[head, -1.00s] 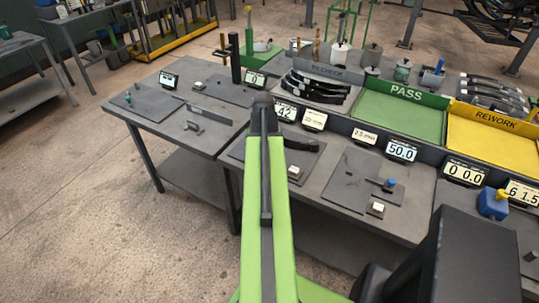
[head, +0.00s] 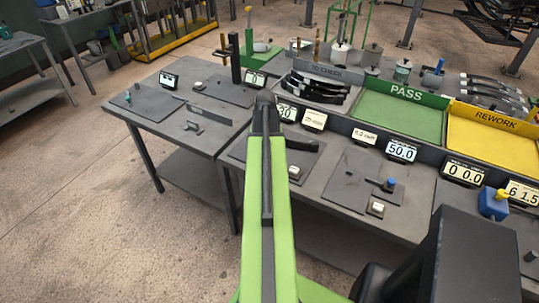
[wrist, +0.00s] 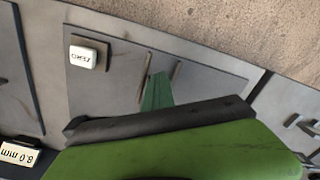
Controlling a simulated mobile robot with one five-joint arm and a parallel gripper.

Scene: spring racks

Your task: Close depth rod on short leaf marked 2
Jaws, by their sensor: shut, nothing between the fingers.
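My green arm reaches over the near bench, and its end hides my gripper in the head view. A dark bar (head: 303,145) sticks out right of the arm's end; it also shows in the wrist view (wrist: 160,122), but I cannot tell whether it is a leaf or part of my wrist. In the wrist view a narrow green wedge, seemingly my shut gripper (wrist: 158,90), points over a grey plate (wrist: 115,100) and holds nothing. A small white-topped block (wrist: 88,54) sits on that plate. I cannot make out the depth rod or a leaf's mark 2.
Dark leaves (head: 320,88) lie in the RE-CHECK tray. The green PASS tray (head: 400,113) and yellow REWORK tray (head: 490,140) stand to its right. Small displays line the bench, one reading 50.0 (head: 402,150). A blue-knobbed fixture (head: 389,184) stands right of my arm.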

